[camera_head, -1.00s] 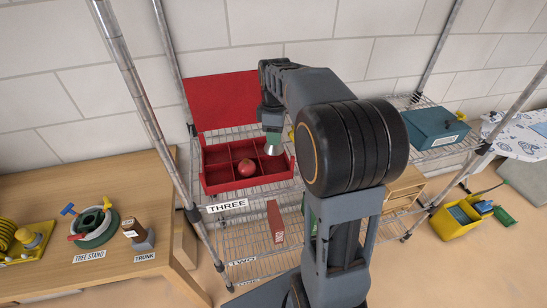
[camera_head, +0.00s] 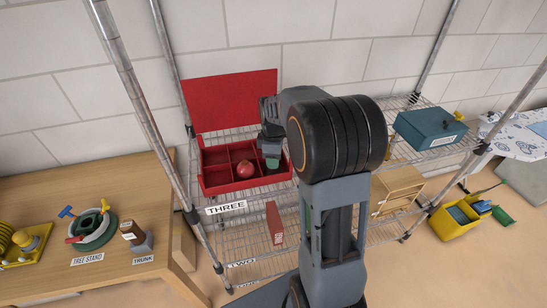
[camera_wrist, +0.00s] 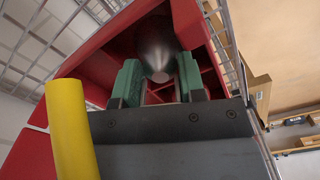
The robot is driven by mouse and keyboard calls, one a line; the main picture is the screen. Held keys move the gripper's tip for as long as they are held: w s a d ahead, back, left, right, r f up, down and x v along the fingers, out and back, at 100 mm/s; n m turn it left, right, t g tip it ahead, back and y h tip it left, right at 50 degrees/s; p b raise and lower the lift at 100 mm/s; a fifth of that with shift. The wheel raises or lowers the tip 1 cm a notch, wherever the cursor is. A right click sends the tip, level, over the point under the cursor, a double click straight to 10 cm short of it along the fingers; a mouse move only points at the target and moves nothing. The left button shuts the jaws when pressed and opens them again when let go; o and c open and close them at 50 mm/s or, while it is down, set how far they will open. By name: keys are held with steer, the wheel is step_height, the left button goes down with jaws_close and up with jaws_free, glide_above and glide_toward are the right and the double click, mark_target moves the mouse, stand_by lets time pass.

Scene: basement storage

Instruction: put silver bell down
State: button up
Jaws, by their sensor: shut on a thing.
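The silver bell (camera_wrist: 152,45) shows in the wrist view between the green finger pads of my gripper (camera_wrist: 160,80). My gripper (camera_head: 271,160) is shut on it and is low over the right part of the open red box (camera_head: 225,191) in the head view. The bell itself is hidden there behind the gripper and box wall. The wrist view shows the red box walls around the bell. I cannot tell whether the bell touches the compartment floor. A red round ornament (camera_head: 245,169) sits in another compartment of the box.
The box stands on a wire shelf labelled THREE (camera_head: 226,207), its raised red lid (camera_head: 232,100) behind. A teal box (camera_head: 428,128) stands to the right. A red item (camera_head: 274,222) is on the shelf below. A yellow cylinder (camera_wrist: 70,130) is close in the wrist view.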

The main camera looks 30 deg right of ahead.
steer(key=shift+f, duration=0.1)
steer(key=shift+o, duration=1.1)
steer(key=o, duration=0.4)
steer(key=shift+o, duration=0.2)
